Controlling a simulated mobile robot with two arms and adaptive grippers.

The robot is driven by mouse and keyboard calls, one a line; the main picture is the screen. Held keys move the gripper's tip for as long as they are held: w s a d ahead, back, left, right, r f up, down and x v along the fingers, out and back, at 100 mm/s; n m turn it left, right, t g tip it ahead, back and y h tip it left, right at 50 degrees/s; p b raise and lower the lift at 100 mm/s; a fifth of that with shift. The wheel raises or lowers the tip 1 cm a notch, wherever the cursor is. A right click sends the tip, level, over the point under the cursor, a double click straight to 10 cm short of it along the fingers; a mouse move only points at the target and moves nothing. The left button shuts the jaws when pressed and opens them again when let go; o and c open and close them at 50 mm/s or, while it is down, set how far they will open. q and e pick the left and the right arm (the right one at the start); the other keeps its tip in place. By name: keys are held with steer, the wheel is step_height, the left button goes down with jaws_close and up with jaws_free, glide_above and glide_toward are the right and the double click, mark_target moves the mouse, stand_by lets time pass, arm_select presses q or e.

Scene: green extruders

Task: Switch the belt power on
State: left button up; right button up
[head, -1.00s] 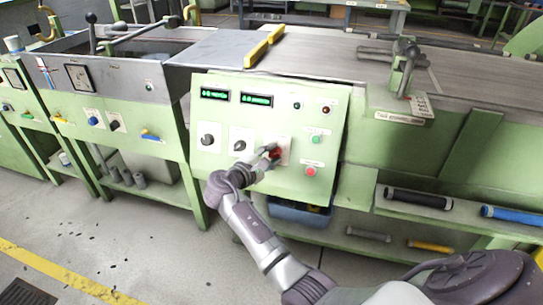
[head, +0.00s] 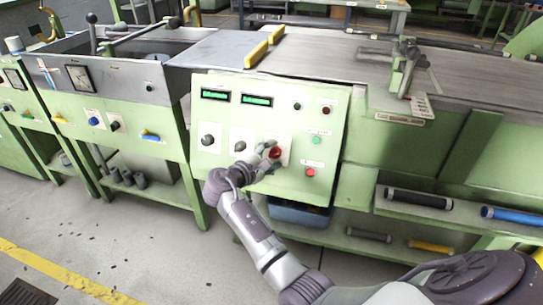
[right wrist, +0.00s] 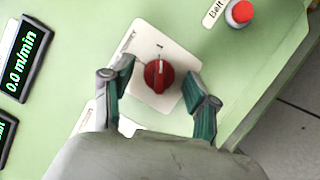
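A red rotary knob (right wrist: 159,77) sits on a white square plate (right wrist: 143,36) of the green control panel. It also shows in the head view (head: 275,153). The white line on the knob points to the "I" mark on the plate. My right gripper (right wrist: 162,74) is open, with one finger on each side of the knob and a visible gap to it. The gripper also shows in the head view (head: 266,155), close in front of the panel. My left gripper is not in view.
A red button (right wrist: 240,12) beside a label starting with "Belt" sits near the knob. A green display (right wrist: 27,58) reads 0.0 m/min. Two dark knobs (head: 207,140) are on the panel's left. A shelf with rollers (head: 418,199) is at the right.

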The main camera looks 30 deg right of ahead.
steer(key=v, duration=0.7)
steer(key=shift+a, duration=0.25)
steer(key=shift+s, duration=0.1)
